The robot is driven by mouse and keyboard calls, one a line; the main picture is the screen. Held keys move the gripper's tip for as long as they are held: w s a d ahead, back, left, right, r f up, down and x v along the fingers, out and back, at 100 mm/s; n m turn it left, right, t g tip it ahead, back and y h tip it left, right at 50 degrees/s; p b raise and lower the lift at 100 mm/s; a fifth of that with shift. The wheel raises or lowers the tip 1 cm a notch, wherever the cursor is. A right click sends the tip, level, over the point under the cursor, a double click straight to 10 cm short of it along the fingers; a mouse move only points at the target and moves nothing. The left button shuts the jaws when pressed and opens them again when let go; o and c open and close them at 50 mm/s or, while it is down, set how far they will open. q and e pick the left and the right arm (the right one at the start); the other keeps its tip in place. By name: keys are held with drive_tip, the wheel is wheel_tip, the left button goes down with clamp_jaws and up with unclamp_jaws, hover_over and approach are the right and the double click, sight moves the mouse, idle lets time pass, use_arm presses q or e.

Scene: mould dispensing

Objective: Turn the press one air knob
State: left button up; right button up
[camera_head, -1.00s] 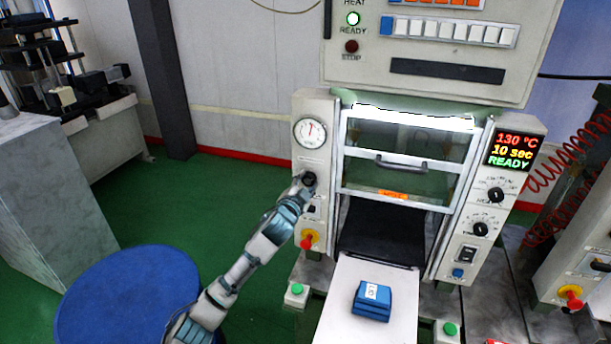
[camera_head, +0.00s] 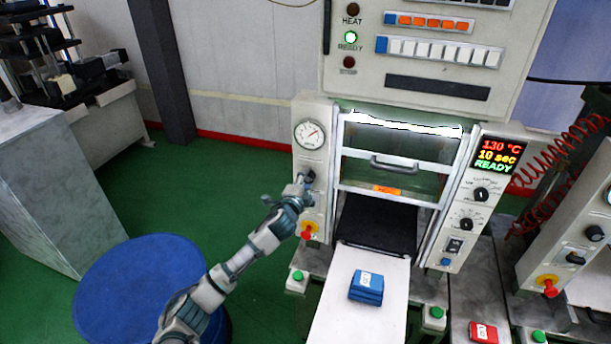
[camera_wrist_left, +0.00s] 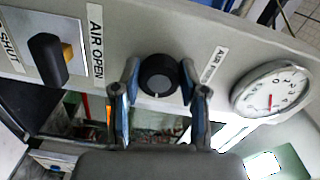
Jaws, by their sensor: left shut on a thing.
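The air knob (camera_wrist_left: 158,75) is round and black, with a white mark at its lower edge in the left wrist view. My left gripper (camera_wrist_left: 163,95) is shut on it, one finger on each side. In the head view my left gripper (camera_head: 304,184) meets the panel of press one, left of its window, and largely hides the knob. The pressure gauge (camera_head: 309,134) sits just above. It also shows beside the knob in the left wrist view (camera_wrist_left: 273,91). My right gripper is not in view.
A black switch lever (camera_wrist_left: 48,60) marked SHUT and AIR OPEN lies left of the knob. A red emergency button (camera_head: 307,232) is below my gripper. A blue mould block (camera_head: 367,286) lies on the white plate. A blue drum (camera_head: 140,285) stands left.

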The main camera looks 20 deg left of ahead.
use_arm(q)
drive_tip(key=shift+d+f, duration=0.15)
drive_tip(key=shift+f, duration=0.2)
drive_tip(key=o, duration=1.1)
drive_tip(key=shift+o, duration=0.2)
drive_tip(key=shift+r, duration=0.2)
drive_tip(key=s, duration=1.1)
drive_tip(key=shift+s+a, duration=0.35)
drive_tip(key=shift+s, duration=0.05)
